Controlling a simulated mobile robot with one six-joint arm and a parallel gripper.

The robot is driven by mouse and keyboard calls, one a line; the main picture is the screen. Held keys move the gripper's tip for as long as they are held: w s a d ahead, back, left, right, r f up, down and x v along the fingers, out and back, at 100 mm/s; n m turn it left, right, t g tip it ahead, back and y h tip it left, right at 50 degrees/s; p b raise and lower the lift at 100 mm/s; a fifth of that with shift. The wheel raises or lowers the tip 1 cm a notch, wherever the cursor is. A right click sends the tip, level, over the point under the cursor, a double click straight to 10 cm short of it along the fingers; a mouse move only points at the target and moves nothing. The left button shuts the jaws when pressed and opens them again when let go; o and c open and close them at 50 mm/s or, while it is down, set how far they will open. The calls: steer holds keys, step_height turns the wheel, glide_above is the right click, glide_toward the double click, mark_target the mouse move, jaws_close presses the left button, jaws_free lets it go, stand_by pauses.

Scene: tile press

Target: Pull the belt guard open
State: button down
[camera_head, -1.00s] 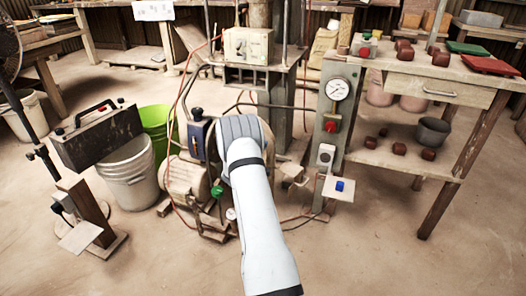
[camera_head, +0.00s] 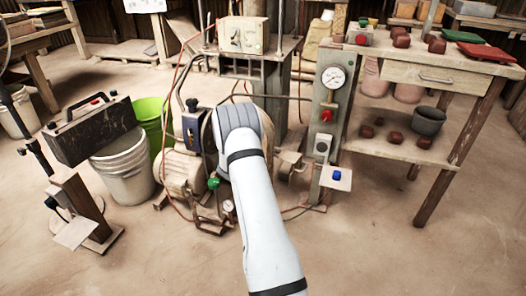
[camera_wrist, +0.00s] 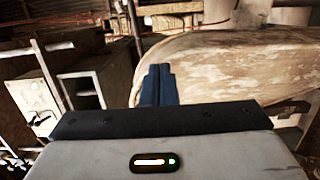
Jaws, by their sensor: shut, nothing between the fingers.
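The belt guard looks to be the large, rounded, worn beige panel (camera_wrist: 235,70) across the right of the wrist view. In the head view, a beige rounded edge (camera_head: 210,132) shows beside my arm; most of it is hidden. My gripper (camera_wrist: 159,70) shows in the wrist view as two dark blue fingers, shut together and empty. Its tips overlap the panel's left end in the picture; I cannot tell whether they touch it. No handle on the panel can be made out. In the head view my arm hides the gripper.
A control post (camera_head: 329,110) with a gauge stands to the right, by a wooden bench (camera_head: 440,74). White (camera_head: 122,172) and green (camera_head: 153,122) buckets stand left. The front floor is clear.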

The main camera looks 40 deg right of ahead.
steer(key=s+a+p, duration=0.3)
steer(key=s+a, duration=0.2)
steer(key=s, duration=0.5)
steer(key=s+a+r+m+g+y+p, duration=0.1)
steer(key=s+a+r+m+g+p, duration=0.3)
steer(key=r, duration=0.6)
steer(key=s+a+r+g+y+p, duration=0.1)
steer(key=s+r+g+p, duration=0.2)
steer(key=s+r+p, duration=0.55)
steer(key=s+a+r+m+g+y+p, duration=0.1)
steer(key=s+a+r+m+g+p, duration=0.2)
steer(key=r, duration=0.9)
steer(key=s+a+r+t+y+p, duration=0.1)
steer(key=s+a+r+y+p, duration=0.3)
steer(key=a+r+p, duration=0.2)
steer(key=s+a+r+n+t+y+p, duration=0.1)
steer(key=s+a+r+y+p, duration=0.3)
steer(key=a+r, duration=0.4)
steer(key=s+a+r+t+y+p, duration=0.2)
steer(key=s+a+r+y+p, duration=0.3)
steer(key=a, duration=0.5)
step_height(320, 180, up, 2)
steer(key=s+p, duration=0.1)
steer(key=p, duration=0.1)
steer(key=shift+a+n+p, duration=0.2)
steer(key=shift+n+p, duration=0.1)
steer(key=shift+n, duration=0.1)
